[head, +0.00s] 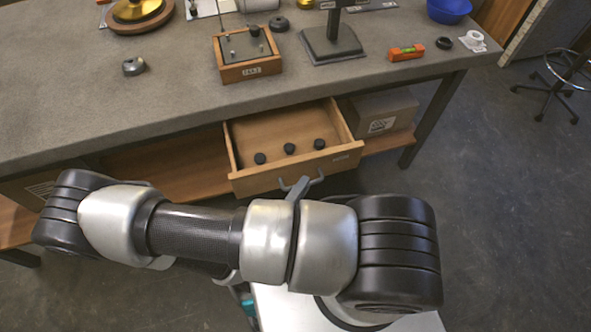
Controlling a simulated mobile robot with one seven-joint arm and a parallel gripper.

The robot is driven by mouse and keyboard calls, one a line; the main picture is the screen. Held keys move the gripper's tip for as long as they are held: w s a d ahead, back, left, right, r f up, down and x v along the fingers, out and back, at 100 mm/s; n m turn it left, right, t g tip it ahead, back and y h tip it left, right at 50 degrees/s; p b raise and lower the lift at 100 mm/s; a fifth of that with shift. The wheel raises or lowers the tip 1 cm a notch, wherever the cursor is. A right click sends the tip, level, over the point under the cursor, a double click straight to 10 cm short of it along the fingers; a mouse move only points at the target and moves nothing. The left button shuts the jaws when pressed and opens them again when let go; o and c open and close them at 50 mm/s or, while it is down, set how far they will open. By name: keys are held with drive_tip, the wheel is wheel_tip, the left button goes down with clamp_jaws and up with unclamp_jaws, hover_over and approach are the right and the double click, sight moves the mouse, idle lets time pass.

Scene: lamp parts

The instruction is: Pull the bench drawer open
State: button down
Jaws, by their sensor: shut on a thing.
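The bench drawer (345,160) is wooden and stands pulled out from under the grey bench top, so its inside shows. Three small black knobs (289,148) lie on its floor. The grey drawer handle (318,177) sits on the front panel, with its two ends showing. My gripper (299,187) is at the handle and shut on it. My arm hides most of the gripper and the lower part of the front.
The bench (180,100) carries a wooden box with pins (246,70), a black stand (332,45), an orange level (406,53) and a blue bowl (449,10). A grey box (385,112) stands on the shelf right of the drawer. Floor is clear at right, before a stool (565,75).

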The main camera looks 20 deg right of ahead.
drive_tip(key=shift+s, duration=0.95)
drive_tip(key=c, duration=1.8)
unclamp_jaws()
drive_tip(key=shift+c, duration=0.2)
drive_tip(key=v, duration=1.7)
drive_tip(key=shift+s, duration=0.2)
drive_tip(key=shift+a, duration=0.2)
